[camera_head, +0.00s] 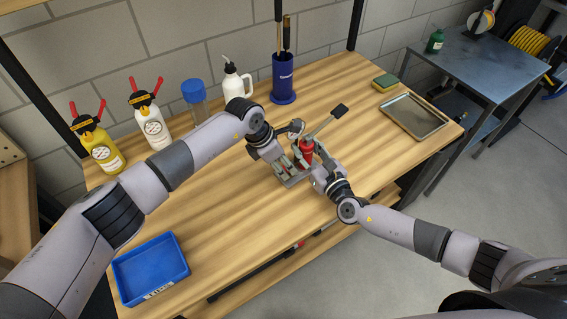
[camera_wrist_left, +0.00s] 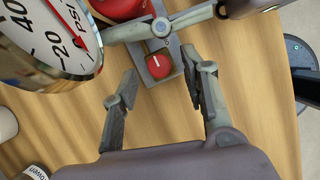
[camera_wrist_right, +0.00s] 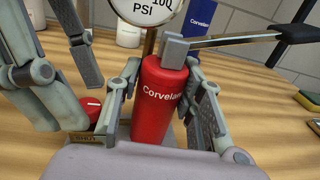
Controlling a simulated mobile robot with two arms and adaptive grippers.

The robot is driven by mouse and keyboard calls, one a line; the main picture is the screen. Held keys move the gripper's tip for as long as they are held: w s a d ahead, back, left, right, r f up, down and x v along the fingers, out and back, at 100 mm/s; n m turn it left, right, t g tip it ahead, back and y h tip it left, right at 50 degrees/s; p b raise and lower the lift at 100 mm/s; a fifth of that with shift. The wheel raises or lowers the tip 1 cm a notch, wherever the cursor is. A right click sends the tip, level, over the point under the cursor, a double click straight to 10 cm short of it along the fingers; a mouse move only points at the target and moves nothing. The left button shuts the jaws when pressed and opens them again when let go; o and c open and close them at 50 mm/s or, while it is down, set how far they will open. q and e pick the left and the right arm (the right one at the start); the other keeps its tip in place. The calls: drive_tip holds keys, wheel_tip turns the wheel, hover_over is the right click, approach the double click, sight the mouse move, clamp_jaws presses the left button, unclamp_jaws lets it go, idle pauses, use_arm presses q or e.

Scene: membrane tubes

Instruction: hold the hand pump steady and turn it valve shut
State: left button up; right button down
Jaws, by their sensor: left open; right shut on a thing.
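The hand pump (camera_head: 306,149) stands upright on the bench, with a red cylinder and a lever reaching to the upper right. My right gripper (camera_wrist_right: 158,108) is shut on the pump's red cylinder (camera_wrist_right: 160,95), one finger on each side. The valve is a red round knob (camera_wrist_left: 158,66) with a white line, low on the pump's base. It also shows left of the cylinder in the right wrist view (camera_wrist_right: 93,106). My left gripper (camera_wrist_left: 163,88) is open; the knob lies just beyond and between its fingertips, apparently not gripped. The pressure gauge (camera_wrist_left: 45,40) is close at upper left.
A blue tray (camera_head: 150,272) lies at the front left. Spray bottles (camera_head: 152,125), a blue-capped jar (camera_head: 194,98), a white bottle (camera_head: 231,82) and a blue holder (camera_head: 283,82) line the back. A metal tray (camera_head: 415,117) and sponge (camera_head: 385,83) lie right. The bench's front middle is clear.

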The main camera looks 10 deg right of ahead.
use_arm(q)
drive_tip(key=shift+d+f, duration=0.2)
drive_tip(key=shift+f, duration=0.25)
clamp_jaws()
idle(0.3)
